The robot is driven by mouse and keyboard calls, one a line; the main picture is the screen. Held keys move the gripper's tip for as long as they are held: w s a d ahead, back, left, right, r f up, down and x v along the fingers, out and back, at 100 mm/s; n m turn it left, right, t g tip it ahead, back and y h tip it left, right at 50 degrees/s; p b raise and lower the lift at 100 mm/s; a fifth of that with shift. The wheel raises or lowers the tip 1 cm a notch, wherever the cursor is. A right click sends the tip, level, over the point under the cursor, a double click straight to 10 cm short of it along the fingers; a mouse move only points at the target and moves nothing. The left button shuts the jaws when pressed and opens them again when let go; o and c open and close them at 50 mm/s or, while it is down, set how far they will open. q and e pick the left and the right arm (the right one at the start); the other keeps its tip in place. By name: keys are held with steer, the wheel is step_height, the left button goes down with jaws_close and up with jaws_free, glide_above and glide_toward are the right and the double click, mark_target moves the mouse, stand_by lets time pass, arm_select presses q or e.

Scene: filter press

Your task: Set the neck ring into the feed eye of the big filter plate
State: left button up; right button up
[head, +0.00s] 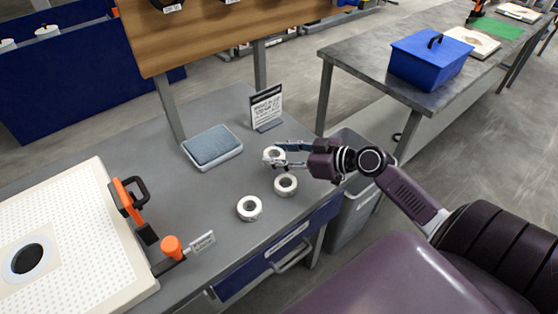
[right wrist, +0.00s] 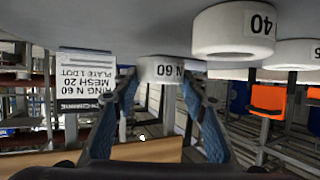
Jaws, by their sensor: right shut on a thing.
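The big filter plate (head: 75,235) is a white dotted slab lying at the left of the head view. Its feed eye (head: 27,258) is a dark round hole with a pale grey rim. My right gripper (head: 279,155) is shut on a white neck ring (head: 271,154) over the grey bench. In the right wrist view that ring (right wrist: 160,70) sits between the blue fingers and reads "N 60". I cannot tell whether it touches the bench. Two more white rings (head: 286,185) and (head: 249,208) lie nearby; one reads "40" in the wrist view (right wrist: 235,32). My left gripper is not in view.
A card (head: 266,107) stands behind the rings; upside down in the wrist view, it reads "RING N 60, MESH 20, PLATE 1 DOT". A blue-grey pad (head: 212,146) lies left of it. An orange-black handle (head: 130,200) and orange knob (head: 171,247) stand at the plate's right edge.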

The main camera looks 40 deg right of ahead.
steer(key=shift+f, duration=1.25)
steer(key=shift+f, duration=0.1)
steer(key=shift+f+b, duration=0.1)
steer(key=shift+b, duration=0.2)
steer(key=o, duration=1.1)
steer(key=shift+o, duration=0.2)
